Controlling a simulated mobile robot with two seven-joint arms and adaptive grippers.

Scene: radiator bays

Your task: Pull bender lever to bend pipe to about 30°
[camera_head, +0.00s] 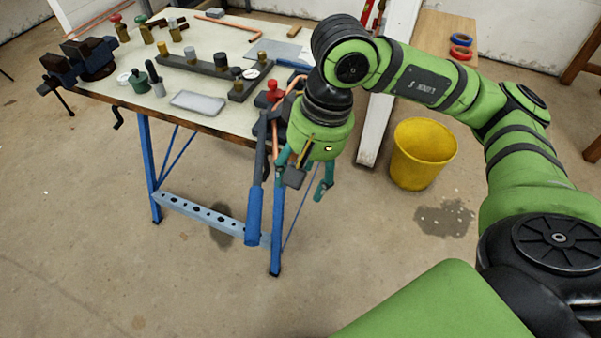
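The pipe bender (263,128) is at the table's front right corner. Its lever hangs down in front of the table, with a dark shaft and a blue grip (253,215). A copper pipe (291,88) runs through the bender, and part of it is hidden behind my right arm; its bend angle cannot be read. My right gripper (305,178) points down just right of the lever. Its teal fingers are spread and nothing is clearly held. It looks apart from the blue grip, which is lower and to the left. My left gripper is out of view.
The worktable (215,62) carries a vise (88,60), a grey tray (198,102), a dark bar with fittings (205,65) and several small tools. A yellow bucket (421,155) stands on the floor at right. The floor in front of the table is clear.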

